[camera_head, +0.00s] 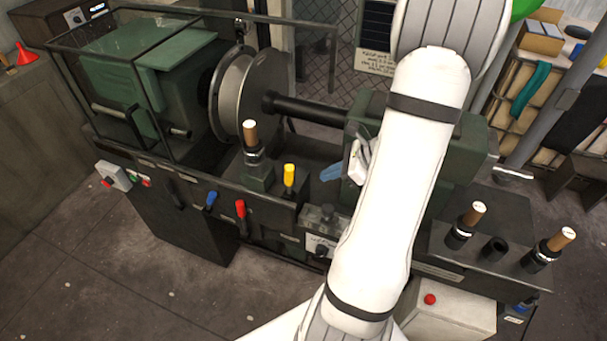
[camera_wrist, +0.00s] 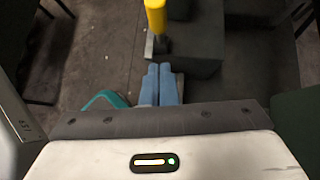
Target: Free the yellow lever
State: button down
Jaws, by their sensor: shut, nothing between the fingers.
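The yellow lever (camera_head: 289,176) stands upright on the front of the dark lathe, left of my gripper in the head view. Its yellow grip (camera_wrist: 156,15) also shows at the top of the wrist view, beyond my fingertips, with a metal piece below it. My gripper (camera_head: 324,174) has blue fingers, pressed together and empty, pointing left towards the lever. In the wrist view my shut fingers (camera_wrist: 158,68) appear in line with the lever, with a visible gap to its yellow grip. What holds the lever cannot be made out.
A red lever (camera_head: 240,208) and a blue lever (camera_head: 211,198) stand further left. A wooden-topped tool (camera_head: 250,135) rises behind the yellow lever. The round lathe plate (camera_head: 262,88) and its dark shaft (camera_head: 310,110) lie behind. Open floor (camera_head: 150,290) is in front.

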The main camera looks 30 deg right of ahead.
aim_at(288, 182)
jog(key=w+a+f+p, duration=0.1)
jog(key=w+a+f, duration=0.1)
jog(key=w+a, duration=0.2)
jog(key=shift+a, duration=0.35)
jog(key=shift+w, duration=0.1)
